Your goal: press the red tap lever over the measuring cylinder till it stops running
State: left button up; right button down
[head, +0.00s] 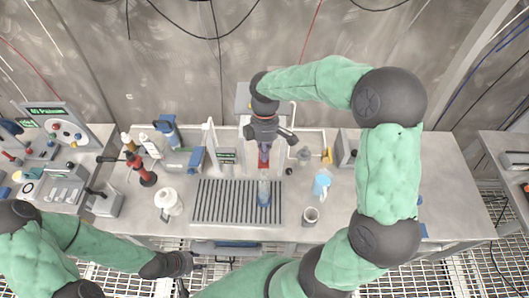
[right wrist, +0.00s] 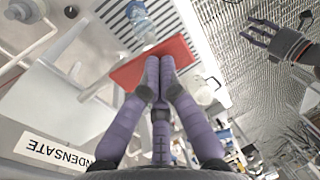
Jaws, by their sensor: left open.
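The measuring cylinder (head: 263,188) is clear, with blue in its lower part, and stands upright on the slatted drip grate. It also shows in the right wrist view (right wrist: 138,18). The red tap lever (right wrist: 135,71) is a flat plate under my right fingertips (right wrist: 158,62). These purple fingers are together and overlap the lever; whether they press it is not clear. In the head view my right gripper (head: 264,157) points down just behind the cylinder and hides most of the lever. My left gripper (head: 196,262) is open and empty at the bench front. I cannot make out a stream.
The drip grate (head: 222,202) lies mid-bench. A white jar (head: 168,201) stands left of it, a blue-and-white jug (head: 322,183) and a grey cup (head: 310,215) to the right. Red and blue apparatus crowds the left. A CONDENSATE label (right wrist: 55,150) is beside my right gripper.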

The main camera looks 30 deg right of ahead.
jog(key=f+t+b, duration=0.1)
jog(key=b, duration=0.1)
jog(key=s+t+h+b, duration=0.1)
jog(key=b, duration=0.1)
jog(key=shift+s+a+f, duration=0.1)
jog(key=shift+a+f, duration=0.25)
jog(key=shift+f, duration=0.05)
jog(key=shift+r, duration=0.2)
dwell(1.2)
jog(key=shift+r+p, duration=0.7)
jog(key=shift+p, duration=0.05)
jog(key=shift+r, duration=0.1)
